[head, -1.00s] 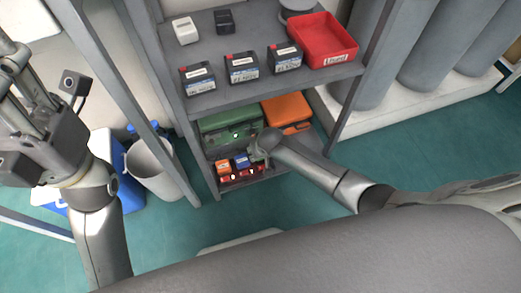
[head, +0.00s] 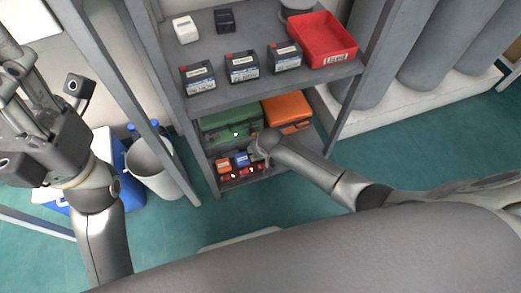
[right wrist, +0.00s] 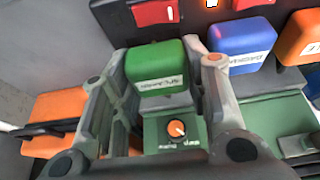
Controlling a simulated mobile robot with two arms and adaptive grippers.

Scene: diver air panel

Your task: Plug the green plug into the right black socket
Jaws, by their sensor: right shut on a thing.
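The green plug (right wrist: 160,68), a block with a white label, sits between the two fingers of my right gripper (right wrist: 158,82), which is shut on it. It lies against the edge of a black panel (right wrist: 205,15) with red switches; the sockets are hidden, and I cannot tell how far it is in. In the head view my right gripper (head: 260,150) is at the right end of the panel, beside the blue plug (head: 241,160) and the orange plug (head: 222,166). My left gripper (head: 28,100) is raised at the left, empty, its fingers apart.
A green case (head: 230,122) and an orange case (head: 288,108) stand on the low shelf behind the panel. The shelf above holds several dark batteries (head: 242,67) and a red tray (head: 322,40). A grey bin (head: 150,165) stands left of the rack.

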